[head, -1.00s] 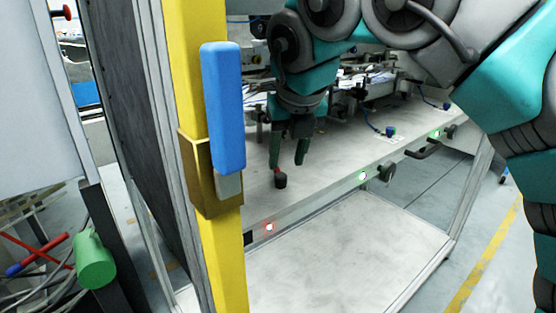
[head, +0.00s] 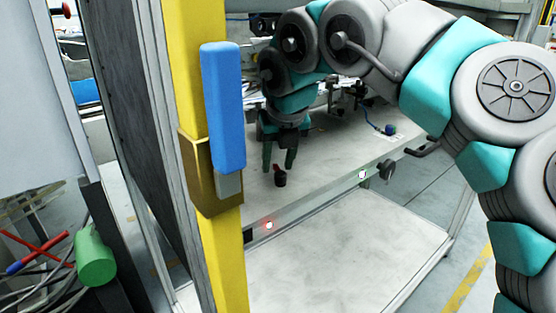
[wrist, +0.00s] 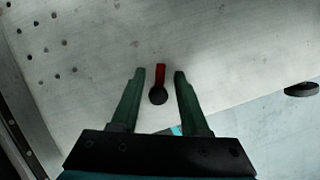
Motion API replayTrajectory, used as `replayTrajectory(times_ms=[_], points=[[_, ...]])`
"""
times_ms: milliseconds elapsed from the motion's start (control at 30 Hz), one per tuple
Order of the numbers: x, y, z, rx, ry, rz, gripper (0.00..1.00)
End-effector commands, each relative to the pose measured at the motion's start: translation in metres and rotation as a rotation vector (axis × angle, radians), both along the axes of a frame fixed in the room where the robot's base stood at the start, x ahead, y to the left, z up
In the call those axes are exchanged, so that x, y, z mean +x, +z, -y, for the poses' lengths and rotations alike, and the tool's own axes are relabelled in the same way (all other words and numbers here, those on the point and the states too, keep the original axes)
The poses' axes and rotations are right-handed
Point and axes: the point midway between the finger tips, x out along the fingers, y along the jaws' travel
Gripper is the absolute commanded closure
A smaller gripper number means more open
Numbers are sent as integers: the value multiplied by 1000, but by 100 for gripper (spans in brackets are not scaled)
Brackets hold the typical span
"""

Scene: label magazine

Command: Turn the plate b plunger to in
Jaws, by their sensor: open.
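A plunger with a black round knob (head: 280,179) and a red stem stands at the front edge of the grey bench plate. No label shows which plate it belongs to. My gripper (head: 279,168) is open, pointing down just above it. In the wrist view the black knob (wrist: 158,96) and its red stem lie between the two green fingers of my gripper (wrist: 160,73), with a gap on each side. I cannot tell whether the fingertips are down to knob height. Another black knob (head: 387,170) sits farther right on the front rail.
A yellow post (head: 230,255) with a blue handle-like block (head: 222,105) stands close on the left. A red lamp (head: 269,225) and a whitish-green lamp (head: 362,175) glow on the front rail. Fixtures stand at the back; the bench (head: 330,155) right of my gripper is clear.

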Motion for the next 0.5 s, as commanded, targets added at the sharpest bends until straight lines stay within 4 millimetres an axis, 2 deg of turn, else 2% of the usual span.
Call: replayTrajectory(times_ms=[167, 500], points=[[0, 0, 0, 1, -1, 1, 55], [0, 1, 0, 1, -1, 1, 92]])
